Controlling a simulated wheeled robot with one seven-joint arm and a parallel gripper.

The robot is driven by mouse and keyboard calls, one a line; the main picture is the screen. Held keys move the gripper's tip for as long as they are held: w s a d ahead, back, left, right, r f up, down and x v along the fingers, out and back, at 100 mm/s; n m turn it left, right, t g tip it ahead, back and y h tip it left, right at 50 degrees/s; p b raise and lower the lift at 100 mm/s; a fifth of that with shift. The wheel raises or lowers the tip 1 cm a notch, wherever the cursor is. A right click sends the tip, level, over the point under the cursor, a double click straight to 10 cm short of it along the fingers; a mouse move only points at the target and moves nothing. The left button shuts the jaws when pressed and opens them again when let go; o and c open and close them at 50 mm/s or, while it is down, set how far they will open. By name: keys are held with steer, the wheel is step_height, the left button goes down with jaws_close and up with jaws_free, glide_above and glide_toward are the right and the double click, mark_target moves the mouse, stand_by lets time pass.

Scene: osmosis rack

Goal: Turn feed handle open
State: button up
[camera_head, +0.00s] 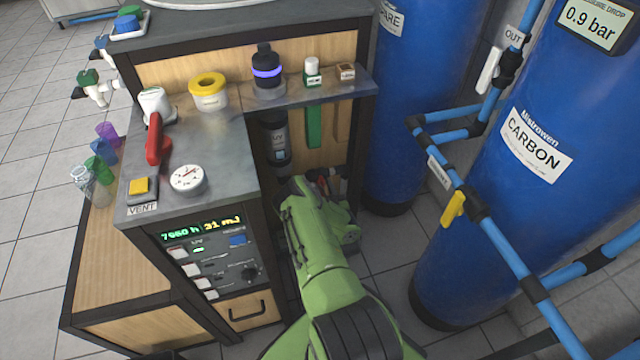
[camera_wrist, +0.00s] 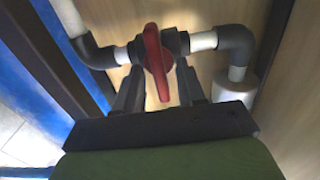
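A red valve handle (camera_wrist: 157,62) sits on a pipe run with white pipe and dark grey fittings, in the middle of the wrist view. It stands roughly across the pipe, and no label on it shows. In the head view only a small red bit (camera_head: 321,184) shows past my green arm. My gripper (camera_wrist: 159,82) has one dark finger on each side of the handle's lower part, with narrow gaps visible. It looks open, not clamped. In the head view my arm mostly hides the gripper and valve.
A wooden back panel (camera_wrist: 200,15) lies behind the valve. A grey elbow (camera_wrist: 236,42) stands right of it. In the head view a shelf (camera_head: 335,88) overhangs the valve recess. Blue tanks (camera_head: 540,160) and a blue pipe with a yellow handle (camera_head: 454,208) stand to the right.

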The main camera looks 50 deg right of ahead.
jaws_close()
steer(key=shift+r+n, duration=0.1)
steer(key=shift+n, duration=0.2)
steer(key=n, duration=0.4)
steer(key=shift+w+a, duration=0.1)
steer(key=n, duration=0.5)
steer(key=shift+w+a, duration=0.1)
steer(key=shift+a, duration=0.05)
steer(key=n, duration=0.4)
steer(key=shift+f, duration=0.2)
steer(key=shift+w+a+f+n, duration=0.1)
steer(key=shift+n, duration=2.3)
